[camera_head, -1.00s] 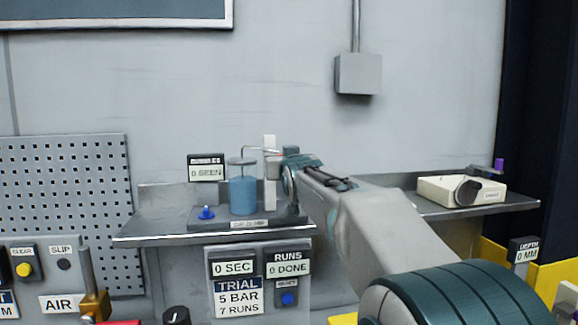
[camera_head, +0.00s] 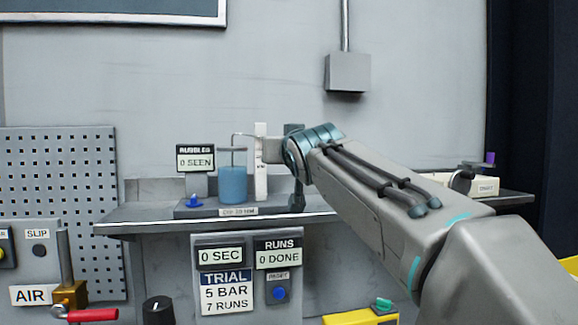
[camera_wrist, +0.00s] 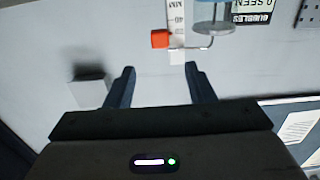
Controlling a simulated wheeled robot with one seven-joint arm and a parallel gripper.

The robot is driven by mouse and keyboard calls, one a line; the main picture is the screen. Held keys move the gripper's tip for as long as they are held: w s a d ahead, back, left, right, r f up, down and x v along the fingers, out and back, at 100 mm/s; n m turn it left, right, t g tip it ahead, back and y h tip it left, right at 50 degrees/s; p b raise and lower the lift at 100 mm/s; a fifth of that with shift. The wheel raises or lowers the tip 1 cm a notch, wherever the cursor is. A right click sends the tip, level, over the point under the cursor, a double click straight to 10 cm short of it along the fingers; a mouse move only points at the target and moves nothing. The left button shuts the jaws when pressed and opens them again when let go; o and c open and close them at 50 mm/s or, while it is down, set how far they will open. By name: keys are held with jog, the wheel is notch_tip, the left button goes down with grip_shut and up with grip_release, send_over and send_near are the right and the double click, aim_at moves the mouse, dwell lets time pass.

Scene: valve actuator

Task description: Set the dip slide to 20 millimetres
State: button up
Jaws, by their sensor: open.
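The dip stand holds an upright white scale strip (camera_head: 261,162) beside a beaker of blue liquid (camera_head: 232,186). A thin bent tube (camera_head: 241,134) runs from the strip into the beaker. In the wrist view, turned upside down, an orange block (camera_wrist: 160,39) sits beside the scale strip (camera_wrist: 177,28) at the bent tube (camera_wrist: 207,46). The head view hides this block behind my arm. My gripper (camera_wrist: 160,67) is open and empty, its fingertips apart and short of the block in the picture. The scale's reading is too small to tell.
A bubble counter (camera_head: 196,159) reads 0 SEEN. Below the shelf (camera_head: 150,221), displays show 0 SEC (camera_head: 220,255) and 0 DONE (camera_head: 278,257). A wall box (camera_head: 347,72) hangs above my arm. A cream device (camera_head: 484,186) stands on the right. Wall space above the stand is clear.

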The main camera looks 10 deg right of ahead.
jog(key=shift+s+b, duration=0.3)
jog(key=shift+s, duration=1.25)
jog(key=s+d+f+g, duration=0.1)
jog(key=s+f+g, duration=0.2)
jog(key=f, duration=0.9)
jog(key=s+f+g, duration=0.3)
jog(key=f+g, duration=0.1)
jog(key=f, duration=0.7)
jog(key=s+f+g+p, duration=0.1)
jog(key=s+f+g, duration=0.7)
jog(key=s+f, duration=1.1)
notch_tip(320, 180, down, 4)
jog(key=shift+s+a+f, duration=0.15)
jog(key=shift+a+f, duration=0.05)
jog(key=shift+a, duration=0.05)
